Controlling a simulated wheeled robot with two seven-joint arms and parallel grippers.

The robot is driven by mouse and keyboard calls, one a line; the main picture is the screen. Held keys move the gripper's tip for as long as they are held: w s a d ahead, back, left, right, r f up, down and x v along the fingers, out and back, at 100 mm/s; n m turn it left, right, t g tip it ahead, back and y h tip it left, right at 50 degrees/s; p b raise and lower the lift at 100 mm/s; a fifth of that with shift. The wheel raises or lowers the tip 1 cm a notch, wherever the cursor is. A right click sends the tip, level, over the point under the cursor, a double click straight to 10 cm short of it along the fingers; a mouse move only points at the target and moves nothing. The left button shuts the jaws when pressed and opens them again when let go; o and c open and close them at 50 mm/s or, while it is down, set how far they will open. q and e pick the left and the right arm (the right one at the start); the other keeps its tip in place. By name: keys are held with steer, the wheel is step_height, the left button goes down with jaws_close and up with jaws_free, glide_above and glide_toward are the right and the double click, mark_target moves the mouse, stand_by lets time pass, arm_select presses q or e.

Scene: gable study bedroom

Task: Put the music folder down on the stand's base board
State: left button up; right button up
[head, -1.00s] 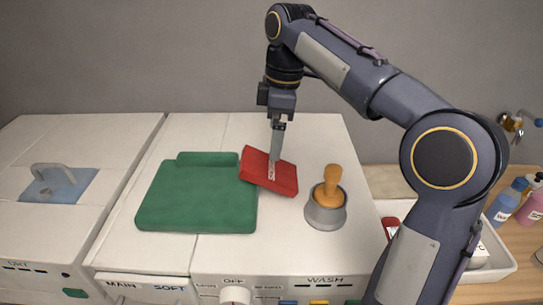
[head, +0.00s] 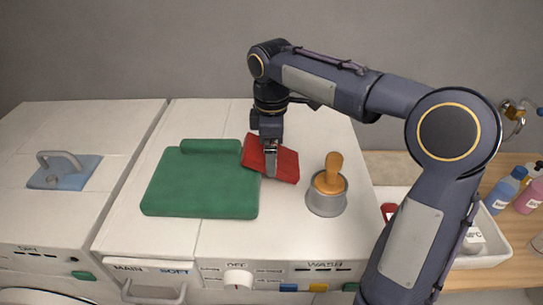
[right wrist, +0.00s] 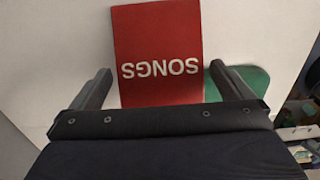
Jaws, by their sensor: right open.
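The red music folder (head: 284,163), marked SONGS, lies on the white machine top and looks tilted. Its left end overlaps the right edge of the green board (head: 200,185), which has a raised strip along its far side and appears to be the stand's base board. In the right wrist view the folder (right wrist: 157,35) fills the space between the fingers, and green board (right wrist: 254,80) shows past its edge. My right gripper (head: 270,172) is open over the folder and hides part of it in the head view. Contact cannot be told. My left gripper is out of view.
A grey pot (head: 327,199) with an orange handle stands just right of the folder. A white tray (head: 490,252) and bottles (head: 507,190) are at far right. Another white machine (head: 75,140) with a grey handle is at left. The top behind the folder is clear.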

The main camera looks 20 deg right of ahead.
steer(key=c, duration=1)
